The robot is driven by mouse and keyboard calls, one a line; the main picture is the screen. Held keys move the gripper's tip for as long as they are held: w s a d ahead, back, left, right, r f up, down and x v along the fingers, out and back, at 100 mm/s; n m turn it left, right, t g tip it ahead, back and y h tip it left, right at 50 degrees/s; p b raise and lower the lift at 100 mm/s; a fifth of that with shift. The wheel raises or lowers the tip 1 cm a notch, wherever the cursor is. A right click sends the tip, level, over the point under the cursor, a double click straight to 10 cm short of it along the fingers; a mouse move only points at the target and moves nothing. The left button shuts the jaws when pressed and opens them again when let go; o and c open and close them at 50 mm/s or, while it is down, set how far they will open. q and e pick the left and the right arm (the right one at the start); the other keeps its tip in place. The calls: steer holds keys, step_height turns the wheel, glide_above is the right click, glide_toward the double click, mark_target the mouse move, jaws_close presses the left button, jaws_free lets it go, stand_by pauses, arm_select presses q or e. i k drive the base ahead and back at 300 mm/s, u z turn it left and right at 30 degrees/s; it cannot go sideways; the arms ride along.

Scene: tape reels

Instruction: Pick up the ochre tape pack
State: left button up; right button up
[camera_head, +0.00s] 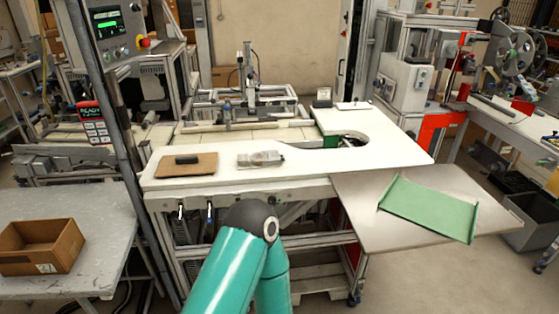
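I cannot make out an ochre tape pack in the head view. A flat brown board (203,172) with a small dark block (187,159) on it lies on the left part of the white worktop. A small grey metal device (260,159) sits to its right. Teal links of my own arm rise from the bottom centre, in front of the worktop. Neither of my grippers shows in this view.
An open cardboard box (68,254) stands on the grey table (105,208) at the left. A green tray (430,208) lies on the grey side panel (365,215) at the right. The worktop (330,165) is mostly bare, with a curved cutout at its back right.

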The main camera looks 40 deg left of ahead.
mark_target(263, 159)
steer(key=u, duration=1.45)
steer(key=i, duration=0.1)
steer(key=z, duration=2.65)
steer(key=i, duration=1.15)
steer(key=z, duration=1.1)
steer(key=i, duration=0.2)
steer(key=u, duration=2.75)
steer(key=i, duration=0.15)
steer(key=u, duration=2.05)
steer(key=k, duration=0.4)
steer(key=u, duration=0.25)
